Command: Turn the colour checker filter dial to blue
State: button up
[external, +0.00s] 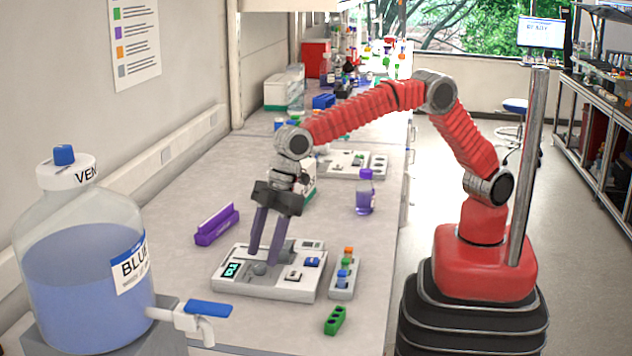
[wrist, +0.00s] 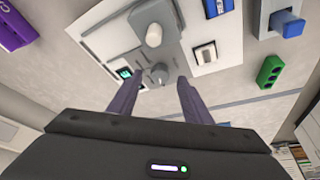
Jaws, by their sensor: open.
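The colour checker (external: 262,287) is a white, flat device on the bench with a small lit display (external: 231,269). A small round grey dial (external: 259,268) sits on its top, near the display; it also shows in the wrist view (wrist: 160,73). My gripper (external: 262,256) points down over the device with its two purple fingers apart. In the wrist view my gripper (wrist: 158,82) has the dial between its fingertips, with clear gaps on both sides. Contact is not visible. The dial's setting is too small to read.
A rack of small coloured-cap vials (external: 343,280) and a green block (external: 335,320) stand right of the device. A purple rack (external: 216,225) lies left, a purple-capped bottle (external: 364,195) behind. A large blue-liquid jug (external: 80,265) with a tap is in front left.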

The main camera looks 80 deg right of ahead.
aim_at(259, 268)
jog(key=shift+x, duration=1.35)
jog(key=shift+c, duration=0.3)
jog(key=c, duration=1)
jog(key=shift+m, duration=0.4)
jog(key=m, duration=0.1)
jog(key=m+t+h, duration=0.1)
jog(key=m, duration=0.1)
jog(key=shift+s+a+m, duration=0.2)
jog(key=shift+m, duration=0.1)
jog(key=shift+a+m+t+h, duration=0.1)
jog(key=shift+m+t+h, duration=0.25)
jog(key=shift+m, duration=0.7)
jog(key=shift+m+t+h, duration=0.15)
jog(key=shift+m+h, duration=0.3)
jog(key=shift+m, duration=0.6)
